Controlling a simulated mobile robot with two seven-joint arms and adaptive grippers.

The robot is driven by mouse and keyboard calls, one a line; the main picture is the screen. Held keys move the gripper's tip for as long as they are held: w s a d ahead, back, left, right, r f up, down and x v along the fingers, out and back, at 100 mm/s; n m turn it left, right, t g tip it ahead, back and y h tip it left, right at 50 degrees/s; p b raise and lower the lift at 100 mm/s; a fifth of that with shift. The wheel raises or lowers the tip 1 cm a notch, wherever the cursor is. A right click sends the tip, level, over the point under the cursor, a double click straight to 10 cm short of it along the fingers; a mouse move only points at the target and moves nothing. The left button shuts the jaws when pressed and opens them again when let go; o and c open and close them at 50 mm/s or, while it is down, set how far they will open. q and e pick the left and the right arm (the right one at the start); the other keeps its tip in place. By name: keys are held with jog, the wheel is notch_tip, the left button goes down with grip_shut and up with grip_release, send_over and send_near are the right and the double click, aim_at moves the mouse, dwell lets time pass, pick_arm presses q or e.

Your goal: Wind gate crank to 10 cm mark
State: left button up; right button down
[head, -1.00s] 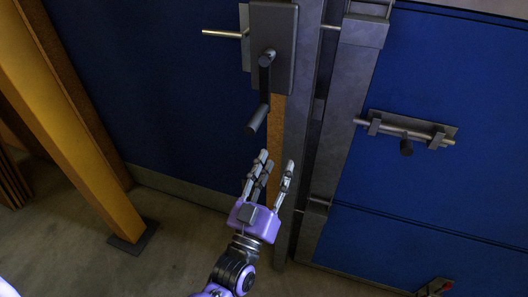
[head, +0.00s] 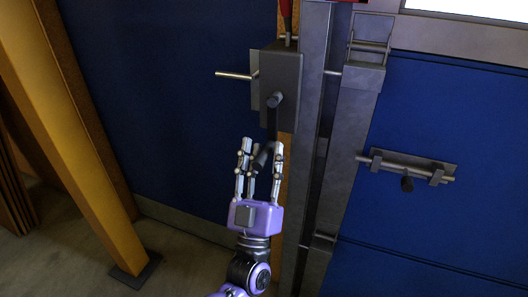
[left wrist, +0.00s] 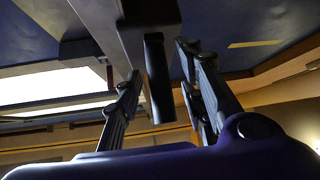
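The crank hangs from a grey gearbox (head: 283,80) on the gate post. Its arm points down from the hub, and the dark grip (head: 264,155) is at the lower end, partly hidden by my fingers. My left gripper (head: 260,150) is open, fingers pointing up, with the grip between them. In the left wrist view the dark grip (left wrist: 158,80) stands between the spread fingers of my left gripper (left wrist: 160,90), with gaps showing on both sides. I cannot make out a 10 cm mark. My right gripper is not in view.
A steel post (head: 311,130) runs beside the gearbox. A rod (head: 233,75) sticks out to its left. A blue panel with a sliding bolt (head: 407,170) is at right. A yellow post (head: 75,130) stands at left, with open floor between.

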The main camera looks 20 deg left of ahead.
pick_arm(q)
jog(key=c, duration=0.5)
grip_shut()
jog(key=shift+w+a+m, duration=0.1)
jog(key=shift+w+m, duration=0.05)
jog(key=shift+m, duration=0.15)
